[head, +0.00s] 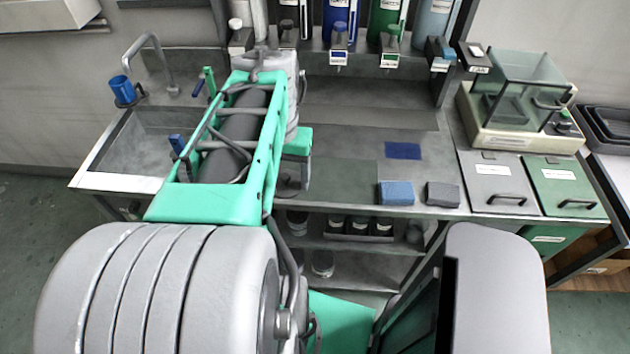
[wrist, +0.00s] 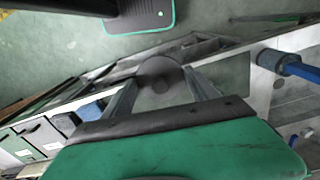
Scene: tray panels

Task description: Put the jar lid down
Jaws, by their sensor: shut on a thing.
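The jar lid (wrist: 160,72) is a dark grey disc with a small round mark at its middle. In the wrist view it sits between the two fingertips of my gripper (wrist: 163,88), which is shut on it. In the head view my arm hides most of my gripper and lid, over the counter (head: 330,150) left of the dark green mat (head: 345,185). I cannot tell how far the lid is above the counter.
A blue block (head: 396,193) and a dark grey block (head: 442,195) lie at the counter's front edge. A sink (head: 150,140) with a tap is at left, a glass-covered balance (head: 515,95) at right. Bottles stand at the back. The mat looks clear.

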